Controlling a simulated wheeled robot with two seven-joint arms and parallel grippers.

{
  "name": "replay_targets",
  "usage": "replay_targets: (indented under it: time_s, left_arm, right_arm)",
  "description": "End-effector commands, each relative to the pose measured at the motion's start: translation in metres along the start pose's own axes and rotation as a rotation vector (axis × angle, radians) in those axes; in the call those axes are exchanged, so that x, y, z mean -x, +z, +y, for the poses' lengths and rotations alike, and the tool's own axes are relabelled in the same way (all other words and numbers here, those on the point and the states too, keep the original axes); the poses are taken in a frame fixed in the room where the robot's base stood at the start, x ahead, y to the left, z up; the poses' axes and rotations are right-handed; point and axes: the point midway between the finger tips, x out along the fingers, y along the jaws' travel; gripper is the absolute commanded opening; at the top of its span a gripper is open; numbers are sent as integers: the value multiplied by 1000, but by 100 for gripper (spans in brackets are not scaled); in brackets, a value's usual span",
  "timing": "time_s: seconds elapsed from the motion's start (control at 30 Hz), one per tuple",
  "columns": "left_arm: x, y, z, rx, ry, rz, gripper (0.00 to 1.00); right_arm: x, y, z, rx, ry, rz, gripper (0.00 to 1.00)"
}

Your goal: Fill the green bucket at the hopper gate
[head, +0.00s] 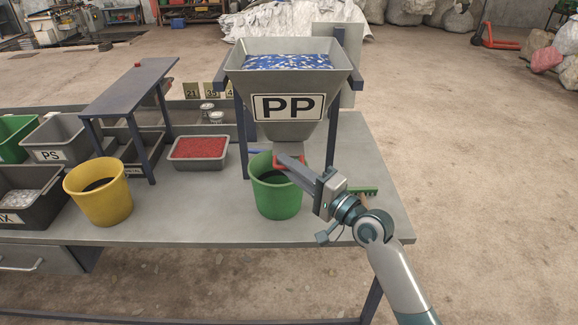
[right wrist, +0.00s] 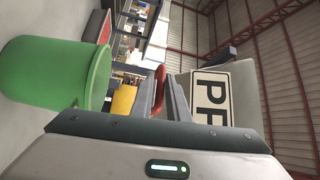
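The green bucket (head: 276,197) stands upright on the table under the hopper's outlet; it also shows tipped sideways at the left of the right wrist view (right wrist: 55,72). The visible part of its inside is dark, and I cannot tell whether it holds any pellets. The grey hopper (head: 292,83), labelled PP, holds blue and white pellets (head: 288,62). A red gate handle (head: 287,162) is at its outlet. My right gripper (head: 290,163) reaches over the bucket's rim. In the right wrist view its fingers are closed around the red handle (right wrist: 158,88). My left gripper is out of view.
A yellow bucket (head: 98,195) stands on the table at left, near a dark raised stand (head: 130,88) and several grey bins. A tray of red pellets (head: 198,151) sits behind. A green brush (head: 362,191) lies right of the green bucket. The table between the two buckets is clear.

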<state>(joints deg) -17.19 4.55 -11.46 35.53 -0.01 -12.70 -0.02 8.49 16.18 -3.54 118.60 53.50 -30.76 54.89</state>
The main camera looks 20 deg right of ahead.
Motion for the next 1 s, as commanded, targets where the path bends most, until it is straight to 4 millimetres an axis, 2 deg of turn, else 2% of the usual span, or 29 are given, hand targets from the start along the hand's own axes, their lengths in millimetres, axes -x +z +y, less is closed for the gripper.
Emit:
replay_targets:
  time_s: [0.3,0.63,0.97,1.0]
  left_arm:
    - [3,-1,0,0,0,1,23]
    - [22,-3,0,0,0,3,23]
    - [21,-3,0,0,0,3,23]
    - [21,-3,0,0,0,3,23]
  right_arm:
    - [2,2,-2,-1,-1,0,0]
    - [27,27,-10,-2,-2,0,0]
    - [29,29,-11,-1,-6,1,0]
    - [29,29,-11,-1,-6,0,21]
